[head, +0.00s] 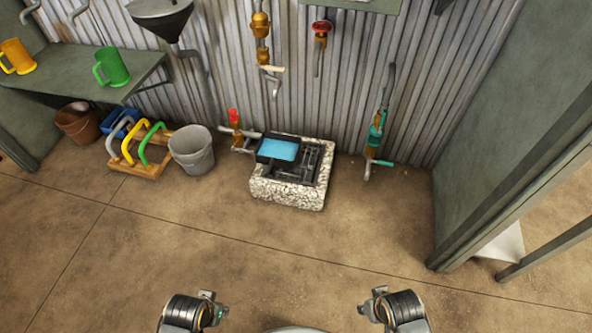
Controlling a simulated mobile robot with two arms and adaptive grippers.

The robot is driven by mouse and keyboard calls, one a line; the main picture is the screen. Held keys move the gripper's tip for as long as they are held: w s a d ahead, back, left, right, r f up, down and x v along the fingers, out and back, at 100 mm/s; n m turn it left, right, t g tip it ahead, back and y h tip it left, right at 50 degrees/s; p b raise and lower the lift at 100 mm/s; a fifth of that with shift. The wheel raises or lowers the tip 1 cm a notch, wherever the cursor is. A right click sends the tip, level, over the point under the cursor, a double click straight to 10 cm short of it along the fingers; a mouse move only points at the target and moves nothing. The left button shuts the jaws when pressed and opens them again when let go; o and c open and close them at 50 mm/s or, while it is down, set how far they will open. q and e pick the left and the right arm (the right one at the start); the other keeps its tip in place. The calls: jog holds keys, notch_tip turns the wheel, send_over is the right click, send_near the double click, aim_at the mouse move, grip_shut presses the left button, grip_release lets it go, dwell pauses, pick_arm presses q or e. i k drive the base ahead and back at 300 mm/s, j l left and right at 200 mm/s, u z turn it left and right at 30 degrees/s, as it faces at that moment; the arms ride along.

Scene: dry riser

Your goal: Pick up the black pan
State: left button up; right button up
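A black pan (262,155) with a flat light-blue surface inside sits on the back left part of a speckled stone block (288,194) on the floor, near the corrugated wall. The black grating of the block shows beside and in front of it. My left gripper (212,305) is at the bottom edge, left of centre. My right gripper (371,305) is at the bottom edge, right of centre. Both are well in front of the block and apart from the pan. Their fingers are too small and partly cut off to tell open from shut.
A grey bucket (192,152), a wooden rack (150,171) with coloured handles and a brown bucket (79,123) stand left of the block. A red-handled tap (234,117) is just behind it; a teal pipe (374,135) stands right. The floor in front is clear.

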aim_at(272, 149)
jog(key=k+l+u, duration=0.1)
jog(key=l+u, duration=0.4)
jog(key=l, duration=0.8)
